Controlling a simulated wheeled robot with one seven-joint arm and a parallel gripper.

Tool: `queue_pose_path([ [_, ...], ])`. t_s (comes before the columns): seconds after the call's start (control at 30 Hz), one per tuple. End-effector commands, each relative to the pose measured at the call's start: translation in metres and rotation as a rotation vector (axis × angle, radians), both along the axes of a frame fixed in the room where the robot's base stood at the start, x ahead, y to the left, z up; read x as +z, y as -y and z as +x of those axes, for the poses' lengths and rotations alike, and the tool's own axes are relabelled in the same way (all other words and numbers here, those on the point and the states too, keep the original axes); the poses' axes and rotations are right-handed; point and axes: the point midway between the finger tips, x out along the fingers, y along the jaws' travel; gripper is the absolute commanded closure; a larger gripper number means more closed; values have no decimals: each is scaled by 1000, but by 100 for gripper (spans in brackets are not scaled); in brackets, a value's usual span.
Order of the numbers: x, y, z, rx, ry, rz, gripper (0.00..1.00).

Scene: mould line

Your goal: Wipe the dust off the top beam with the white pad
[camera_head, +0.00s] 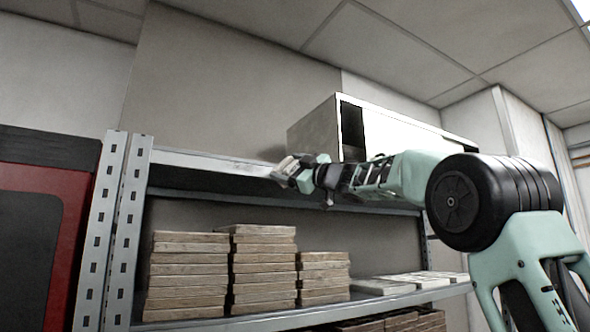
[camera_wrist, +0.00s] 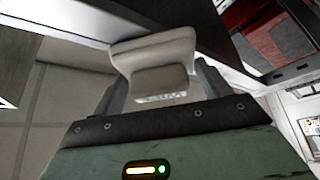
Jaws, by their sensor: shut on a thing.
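The top beam (camera_head: 200,162) is the grey metal front rail of the shelving rack, running across at the height of my gripper. My gripper (camera_head: 288,170) is at the beam, right of its left post, and is shut on the white pad (camera_head: 282,165). In the wrist view the white pad (camera_wrist: 155,50) sits between the fingers of my gripper (camera_wrist: 157,85), close against the beam (camera_wrist: 70,18). I cannot tell for sure whether the pad touches the beam. A faint pale patch shows on the beam left of the pad; I cannot tell if it is dust.
Several stacks of wooden slabs (camera_head: 190,270) stand on the shelf below. Flat pale pieces (camera_head: 405,282) lie to their right. A large white box (camera_head: 325,130) stands above the rack behind my arm. A red and black unit (camera_head: 40,230) stands left of the rack post (camera_head: 105,240).

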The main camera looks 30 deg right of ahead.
Motion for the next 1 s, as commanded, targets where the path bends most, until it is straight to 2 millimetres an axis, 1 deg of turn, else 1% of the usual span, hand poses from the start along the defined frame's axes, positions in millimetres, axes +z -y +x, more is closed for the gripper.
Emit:
queue_pose_path([
  [0.03,-2,-5,1,6,-3,1,42],
  [0.4,-2,-34,-1,4,-3,-1,42],
  [0.67,-1,-42,-2,4,-1,0,42],
  [1.0,0,-69,-4,3,-1,1,42],
])
